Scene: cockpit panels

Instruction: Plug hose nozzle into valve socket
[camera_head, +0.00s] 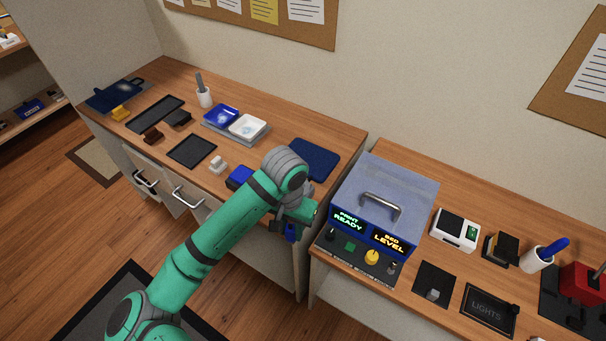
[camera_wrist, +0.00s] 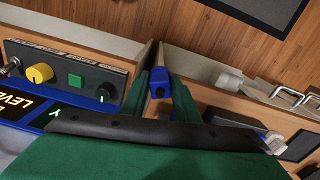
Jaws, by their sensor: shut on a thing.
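My gripper (camera_head: 298,222) hangs at the gap between the two wooden counters, just left of the blue panel box. No hose and no clear valve socket can be made out.
The panel box (camera_head: 382,198) has lit displays, a yellow knob (camera_head: 372,257) and a handle on top. On the left counter are a blue block (camera_head: 240,177), a dark blue mat (camera_head: 314,159) and black trays (camera_head: 192,151). A white device (camera_head: 455,230) stands on the right counter.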

